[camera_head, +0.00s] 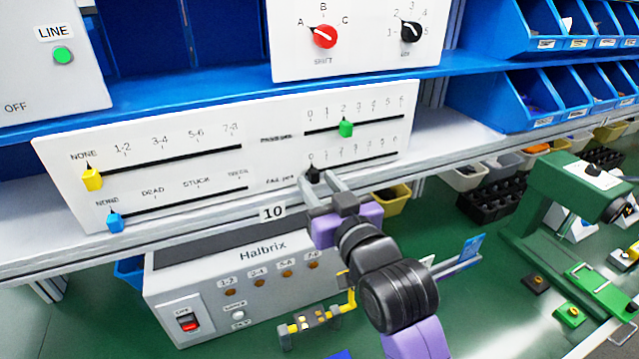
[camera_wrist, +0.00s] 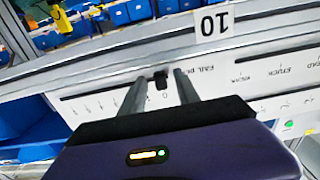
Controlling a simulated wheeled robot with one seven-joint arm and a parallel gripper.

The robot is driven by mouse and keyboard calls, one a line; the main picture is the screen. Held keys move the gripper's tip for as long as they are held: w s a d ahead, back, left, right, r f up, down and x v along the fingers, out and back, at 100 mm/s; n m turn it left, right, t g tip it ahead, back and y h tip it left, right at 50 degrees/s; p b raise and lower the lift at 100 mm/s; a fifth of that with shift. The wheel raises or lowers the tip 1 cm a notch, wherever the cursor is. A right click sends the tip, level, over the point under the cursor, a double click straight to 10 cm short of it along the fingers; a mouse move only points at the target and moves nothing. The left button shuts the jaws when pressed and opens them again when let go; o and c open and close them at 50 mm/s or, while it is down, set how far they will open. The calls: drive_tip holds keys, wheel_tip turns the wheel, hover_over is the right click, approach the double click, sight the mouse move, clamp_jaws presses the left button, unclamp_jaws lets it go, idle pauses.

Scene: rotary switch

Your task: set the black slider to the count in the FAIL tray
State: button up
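The black slider (camera_head: 313,174) sits at the 0 end of the lower right scale on the white panel (camera_head: 235,165), whose label seems to begin with FAIL. My gripper (camera_head: 324,181) is at this slider. In the wrist view the black slider (camera_wrist: 161,79) shows between the two fingertips of my gripper (camera_wrist: 160,77), with a visible gap on each side. The fingers are apart and hold nothing. I cannot make out which container is the FAIL tray.
A green slider (camera_head: 345,128) stands at 2 on the scale above. Yellow (camera_head: 92,179) and blue (camera_head: 114,220) sliders stand at NONE on the left. The grey Halbrix box (camera_head: 240,280) is below the panel, and a green press (camera_head: 570,200) stands right on the bench.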

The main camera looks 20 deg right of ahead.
clamp_jaws()
idle(1.4)
